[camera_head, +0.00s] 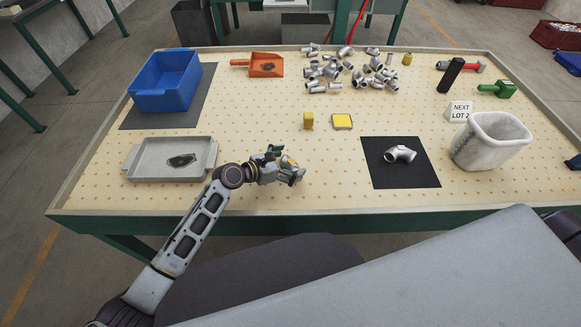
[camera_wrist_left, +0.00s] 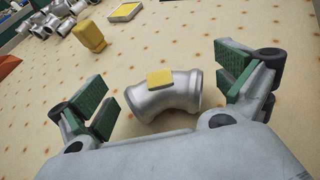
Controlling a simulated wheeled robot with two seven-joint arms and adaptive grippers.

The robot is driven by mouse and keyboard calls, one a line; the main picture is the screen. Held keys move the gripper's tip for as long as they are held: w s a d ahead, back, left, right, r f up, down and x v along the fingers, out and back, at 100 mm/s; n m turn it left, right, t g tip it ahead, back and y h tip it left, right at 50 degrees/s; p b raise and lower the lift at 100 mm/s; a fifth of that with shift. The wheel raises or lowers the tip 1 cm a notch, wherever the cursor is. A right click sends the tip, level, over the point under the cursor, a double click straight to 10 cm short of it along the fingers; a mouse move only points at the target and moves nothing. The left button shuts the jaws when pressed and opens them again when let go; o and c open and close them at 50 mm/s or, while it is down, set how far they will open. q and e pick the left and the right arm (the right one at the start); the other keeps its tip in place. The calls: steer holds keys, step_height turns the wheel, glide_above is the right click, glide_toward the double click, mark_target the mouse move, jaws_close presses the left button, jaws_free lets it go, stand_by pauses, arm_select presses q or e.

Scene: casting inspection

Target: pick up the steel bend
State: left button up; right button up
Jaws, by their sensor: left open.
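A steel bend with a yellow patch on top lies on the pegboard-like table top between the fingers of my left gripper. The bend (camera_wrist_left: 172,97) shows clearly in the left wrist view; in the head view the gripper mostly hides it. My left gripper (camera_head: 285,165) is open, with green-padded fingers on either side of the bend and visible gaps to both. Another steel bend (camera_head: 400,154), with no yellow patch visible, lies on a black mat (camera_head: 385,178) to the right. My right gripper is not in view.
A grey tray (camera_head: 142,176) with a dark piece is left of the gripper. A blue bin (camera_head: 165,80), orange scoop (camera_head: 265,60), yellow block (camera_head: 308,121), yellow-topped pad (camera_head: 342,121), heaped fittings (camera_head: 370,68) and white tub (camera_head: 488,145) stand around. Bare table lies between gripper and mat.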

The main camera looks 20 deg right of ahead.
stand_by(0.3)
arm_select(q)
steer(key=shift+r, duration=0.1)
steer(key=c, duration=1.2)
steer(key=shift+c, duration=0.2)
steer(key=shift+r, duration=0.2)
